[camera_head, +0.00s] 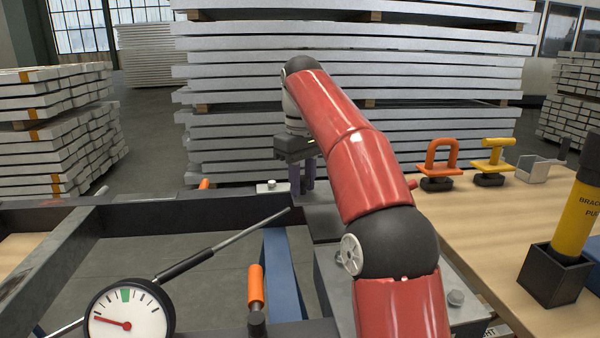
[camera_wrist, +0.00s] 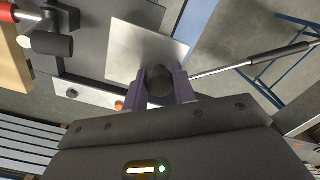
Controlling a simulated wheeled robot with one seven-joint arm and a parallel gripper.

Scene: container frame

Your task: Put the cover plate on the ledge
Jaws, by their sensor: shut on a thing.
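My gripper (camera_head: 302,186) is at the far side of the dark frame, pointing down, with my red arm partly in front of it. In the wrist view its purple fingers (camera_wrist: 160,84) are closed on a black knob (camera_wrist: 158,78). A flat light-grey square plate, seemingly the cover plate (camera_wrist: 147,42), shows just beyond and under the knob; I cannot tell whether it touches what lies below. A dark flat surface, perhaps the ledge (camera_wrist: 95,38), lies beside it. In the head view the plate is not clearly visible.
An orange handle (camera_head: 440,160), a yellow handle (camera_head: 492,158) and a yellow tube (camera_head: 575,220) in a black holder stand on the right bench.

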